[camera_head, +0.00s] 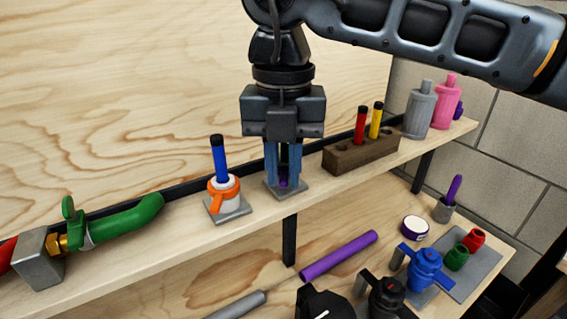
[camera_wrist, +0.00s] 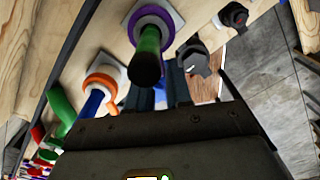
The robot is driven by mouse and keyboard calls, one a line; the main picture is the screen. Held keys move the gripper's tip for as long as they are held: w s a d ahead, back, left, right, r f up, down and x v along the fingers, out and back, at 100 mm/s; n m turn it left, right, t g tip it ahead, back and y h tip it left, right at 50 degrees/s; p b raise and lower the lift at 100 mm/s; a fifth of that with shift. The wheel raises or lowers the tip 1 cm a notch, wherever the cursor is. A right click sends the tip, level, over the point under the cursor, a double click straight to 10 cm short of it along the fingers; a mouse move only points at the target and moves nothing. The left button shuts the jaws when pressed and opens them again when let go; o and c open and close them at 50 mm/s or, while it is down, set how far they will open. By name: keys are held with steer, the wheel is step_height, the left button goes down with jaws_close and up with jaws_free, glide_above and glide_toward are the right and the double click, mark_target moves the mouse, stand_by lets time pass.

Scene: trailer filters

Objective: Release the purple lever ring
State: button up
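The purple lever ring (camera_wrist: 165,20) sits around the base of a green cylinder (camera_wrist: 148,55) on a light square plate in the wrist view. In the head view only a bit of purple (camera_head: 283,182) shows low between the fingers, above the grey plate (camera_head: 299,190). My gripper (camera_head: 283,172) points down over this plate, its two bluish fingers apart at the ring. In the wrist view the fingers (camera_wrist: 170,90) are partly hidden by the green cylinder. I cannot see clearly whether they touch the ring or its lever.
An orange ring holder (camera_head: 222,196) with a blue cylinder (camera_head: 218,155) stands close on the left. A brown block (camera_head: 350,158) with red and yellow cylinders is on the right. Bottles (camera_head: 420,108) stand farther right. A green hose (camera_head: 125,221) lies far left. A lower shelf holds more parts.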

jaws_close()
steer(key=shift+b, duration=0.3)
steer(key=n+b, duration=0.1)
steer(key=d+n+b, duration=0.1)
steer(key=shift+w+f+n+b, duration=0.1)
steer(key=shift+f+n+b, duration=0.05)
steer(key=shift+n+b, duration=0.2)
steer(key=n, duration=0.1)
steer(key=d+n+b, duration=0.1)
steer(key=n+b, duration=0.1)
steer(key=shift+w+d+n, duration=0.15)
steer(key=shift+w+n, duration=0.1)
steer(key=shift+n, duration=0.1)
steer(key=n+b, duration=0.1)
steer(key=w+d+n, duration=0.1)
steer(key=n, duration=0.1)
steer(key=shift+n+b, duration=0.3)
steer(key=shift+b, duration=0.1)
steer(key=shift+w+d+r+n+b, duration=0.1)
steer(key=shift+w+d+n+b, duration=0.15)
steer(key=shift+n, duration=0.75)
steer(key=shift+w+d+r+n+b, duration=0.15)
steer(key=shift+w+n, duration=0.15)
steer(key=shift+n, duration=0.7)
steer(key=shift+o, duration=2)
jaws_free()
steer(key=shift+f, duration=0.1)
